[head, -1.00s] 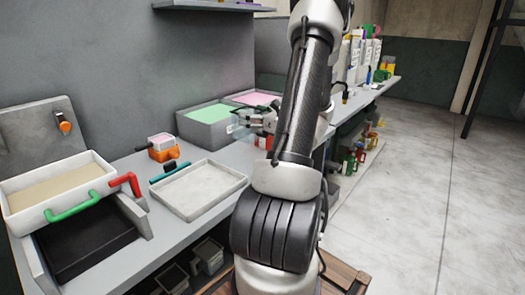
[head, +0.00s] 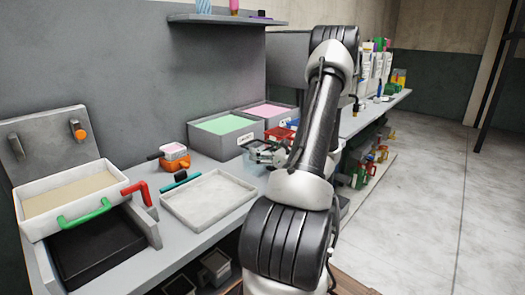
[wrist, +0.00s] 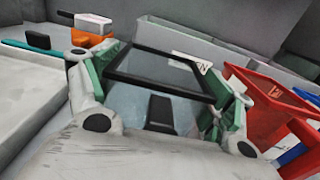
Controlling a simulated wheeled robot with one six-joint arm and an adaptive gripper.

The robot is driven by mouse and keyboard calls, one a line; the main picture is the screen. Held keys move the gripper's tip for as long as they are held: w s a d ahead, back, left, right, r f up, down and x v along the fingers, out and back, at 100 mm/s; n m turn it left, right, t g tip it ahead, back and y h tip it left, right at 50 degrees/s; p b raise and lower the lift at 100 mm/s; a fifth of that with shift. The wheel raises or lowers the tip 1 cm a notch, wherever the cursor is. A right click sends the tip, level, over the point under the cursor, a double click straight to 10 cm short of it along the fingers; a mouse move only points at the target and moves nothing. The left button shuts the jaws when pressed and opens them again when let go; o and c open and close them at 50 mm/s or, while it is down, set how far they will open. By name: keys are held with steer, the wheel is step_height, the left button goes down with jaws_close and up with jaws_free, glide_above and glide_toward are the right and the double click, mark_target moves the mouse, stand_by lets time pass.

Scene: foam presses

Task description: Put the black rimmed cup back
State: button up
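The black rimmed cup (wrist: 158,75) is a clear, boxy cup with a dark rim, tilted in the wrist view. It sits between the green-padded fingers of my gripper (wrist: 160,112), which press on its two sides. In the head view my gripper (head: 266,153) is beside my arm, over the bench in front of the grey bins. The cup is small and hard to make out there. Whether its base touches the bench is hidden.
Red containers (wrist: 265,105) stand close to the right of my gripper, with a blue one (wrist: 292,153) beside them. A grey bin with green contents (head: 222,128) stands behind. A shallow white tray (head: 208,222) and an orange item (head: 174,162) lie left.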

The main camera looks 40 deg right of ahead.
steer(key=o, duration=0.4)
steer(key=shift+r, duration=0.1)
steer(key=s, duration=0.8)
steer(key=s+d, duration=0.1)
steer(key=s, duration=0.3)
